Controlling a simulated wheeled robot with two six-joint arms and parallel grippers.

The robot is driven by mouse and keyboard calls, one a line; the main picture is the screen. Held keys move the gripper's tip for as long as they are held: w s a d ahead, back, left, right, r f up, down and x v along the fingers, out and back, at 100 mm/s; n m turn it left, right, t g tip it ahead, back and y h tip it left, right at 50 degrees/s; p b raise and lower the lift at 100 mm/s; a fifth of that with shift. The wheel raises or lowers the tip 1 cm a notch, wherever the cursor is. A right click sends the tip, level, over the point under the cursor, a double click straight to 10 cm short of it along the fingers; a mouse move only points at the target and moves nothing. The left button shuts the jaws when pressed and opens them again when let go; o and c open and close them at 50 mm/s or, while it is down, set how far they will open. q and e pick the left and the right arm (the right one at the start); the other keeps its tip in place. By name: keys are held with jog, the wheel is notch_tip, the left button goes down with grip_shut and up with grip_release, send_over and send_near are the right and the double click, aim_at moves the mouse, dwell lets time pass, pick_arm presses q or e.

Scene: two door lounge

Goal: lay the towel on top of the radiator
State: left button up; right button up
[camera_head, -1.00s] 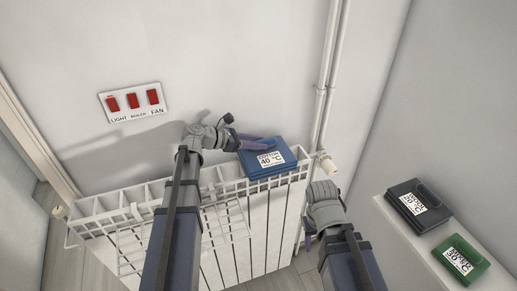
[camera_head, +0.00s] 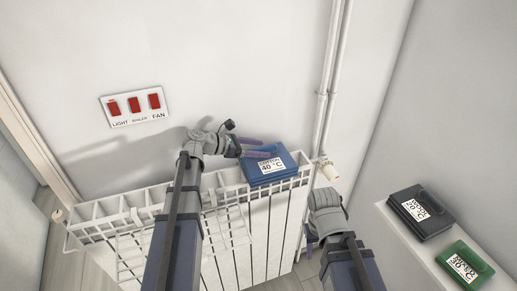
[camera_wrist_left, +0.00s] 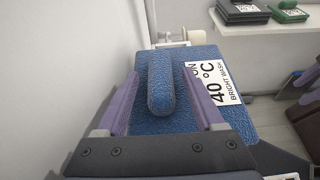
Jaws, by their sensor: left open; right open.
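The blue towel (camera_head: 285,163), a folded block with a white 40 °C label, lies on top of the white radiator (camera_head: 286,215) at its right end, near the wall. In the left wrist view the towel (camera_wrist_left: 160,128) shows a raised rounded ridge. My left gripper (camera_head: 264,148) is open at the towel's wall side. In the left wrist view its purple fingers (camera_wrist_left: 160,72) stand on either side of the ridge, with gaps visible. My right gripper (camera_head: 311,238) is low to the right of the radiator, mostly hidden by its own wrist, away from the towel.
A wire rack (camera_head: 226,229) hangs on the radiator front. Vertical pipes (camera_head: 328,95) and a valve (camera_head: 329,170) stand just right of the radiator. A white shelf (camera_head: 420,248) at the right bears a black folded towel (camera_head: 420,211) and a green one (camera_head: 463,265). Switches (camera_head: 134,104) are on the wall.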

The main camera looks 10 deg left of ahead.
pick_arm(q)
jog(key=p+v, duration=0.4)
jog(key=v, duration=0.8)
jog(key=shift+r, duration=0.1)
